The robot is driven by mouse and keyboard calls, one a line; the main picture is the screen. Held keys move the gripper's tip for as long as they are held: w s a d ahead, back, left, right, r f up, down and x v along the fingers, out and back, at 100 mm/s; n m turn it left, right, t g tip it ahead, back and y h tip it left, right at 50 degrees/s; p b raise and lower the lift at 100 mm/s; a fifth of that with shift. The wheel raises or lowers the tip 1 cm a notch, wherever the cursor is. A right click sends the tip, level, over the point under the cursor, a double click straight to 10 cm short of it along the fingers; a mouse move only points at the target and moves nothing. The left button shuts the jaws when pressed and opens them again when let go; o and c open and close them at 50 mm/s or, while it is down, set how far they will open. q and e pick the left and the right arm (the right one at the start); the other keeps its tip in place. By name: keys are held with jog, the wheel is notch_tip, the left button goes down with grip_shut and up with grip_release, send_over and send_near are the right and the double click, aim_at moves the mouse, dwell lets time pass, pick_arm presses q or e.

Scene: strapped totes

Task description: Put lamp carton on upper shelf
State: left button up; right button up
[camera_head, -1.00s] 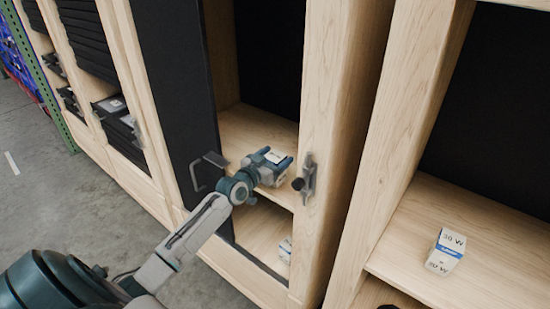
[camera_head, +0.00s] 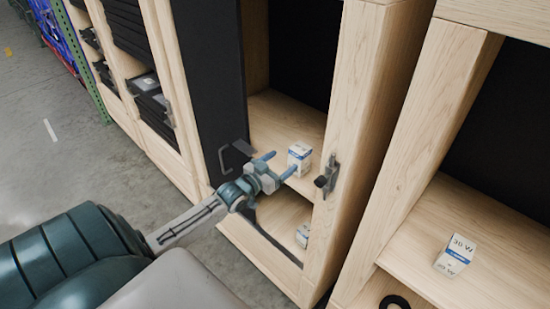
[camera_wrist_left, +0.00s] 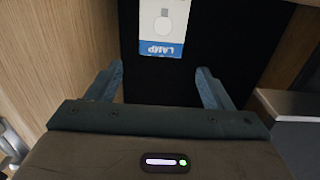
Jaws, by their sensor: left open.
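A white and blue lamp carton (camera_head: 299,158) stands upright on the upper shelf (camera_head: 270,112) of the open cabinet. It also shows in the left wrist view (camera_wrist_left: 164,28), with the word LAMP upside down, beyond the fingertips. My left gripper (camera_head: 276,163) is open just in front of the carton, apart from it, with nothing between its fingers. In the left wrist view the left gripper (camera_wrist_left: 160,82) has its fingers spread wide. My right gripper is not in view.
A similar carton (camera_head: 303,235) sits on the lower shelf. The black cabinet door (camera_head: 208,80) stands open at left, with a handle (camera_head: 236,157). A latch (camera_head: 327,176) is on the wooden post.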

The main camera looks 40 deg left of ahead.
pick_arm(q)
jog(key=shift+s+a+p, duration=0.1)
jog(key=shift+s+p, duration=0.6)
jog(key=shift+s, duration=0.4)
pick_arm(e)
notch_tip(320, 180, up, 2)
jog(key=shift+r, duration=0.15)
pick_arm(q)
jog(key=shift+f, duration=0.15)
jog(key=s+f+n+g+y, duration=0.1)
jog(key=s+f+g, duration=0.3)
jog(key=f, duration=0.7)
jog(key=s+a+f+g+y, duration=0.1)
jog(key=s+f, duration=0.5)
jog(key=f, duration=0.6)
jog(key=s+f+n+g+y, duration=0.1)
jog(key=s+f+g, duration=0.2)
jog(key=s+f, duration=0.55)
jog(key=s+d+f+g, duration=0.4)
jog(key=s+d+f, duration=0.2)
jog(key=s+f, duration=0.5)
jog(key=s+d+f+m+g, duration=0.1)
jog(key=s+d+f+g, duration=0.3)
jog(key=s, duration=1.5)
jog(key=d+f, duration=0.3)
jog(key=f, duration=0.4)
jog(key=shift+s+d+f+g+h, duration=0.2)
jog(key=shift+f+g+h, duration=0.1)
jog(key=shift+g, duration=0.1)
